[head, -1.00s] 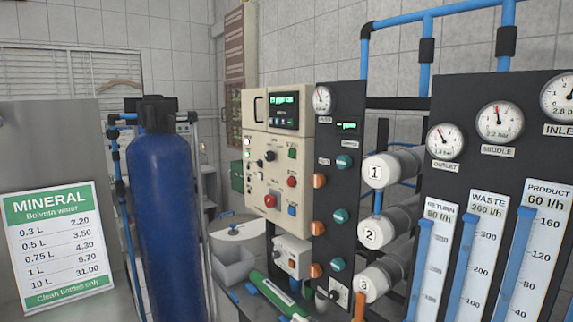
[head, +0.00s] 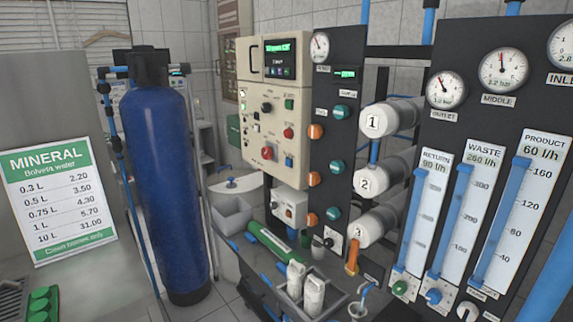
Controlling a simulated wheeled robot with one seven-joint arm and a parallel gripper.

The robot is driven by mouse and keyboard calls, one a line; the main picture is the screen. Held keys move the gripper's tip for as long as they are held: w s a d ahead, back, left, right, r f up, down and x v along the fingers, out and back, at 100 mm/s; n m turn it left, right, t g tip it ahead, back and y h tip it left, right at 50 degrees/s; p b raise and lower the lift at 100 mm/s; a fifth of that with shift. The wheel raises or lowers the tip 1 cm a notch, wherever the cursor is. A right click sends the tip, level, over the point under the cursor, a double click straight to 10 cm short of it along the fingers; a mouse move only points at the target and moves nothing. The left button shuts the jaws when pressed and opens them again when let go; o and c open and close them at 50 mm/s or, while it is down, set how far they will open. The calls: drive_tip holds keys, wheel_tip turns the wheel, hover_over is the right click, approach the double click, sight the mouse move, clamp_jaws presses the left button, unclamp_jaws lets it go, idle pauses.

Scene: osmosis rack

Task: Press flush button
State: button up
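A cream control panel (head: 262,120) stands near the middle of the head view, with a lit display (head: 279,48) at its top. It carries a green button (head: 289,104), a red button (head: 288,132), a blue button (head: 289,162), a larger red button (head: 267,153) and a black knob (head: 266,107). The labels are too small to read, so I cannot tell which is the flush button. My gripper is not in view, and nothing touches the panel.
A tall blue tank (head: 160,180) stands left of the panel. A black board (head: 335,150) with orange and teal knobs adjoins it on the right. White numbered cylinders (head: 390,118) and flow meters (head: 459,215) follow.

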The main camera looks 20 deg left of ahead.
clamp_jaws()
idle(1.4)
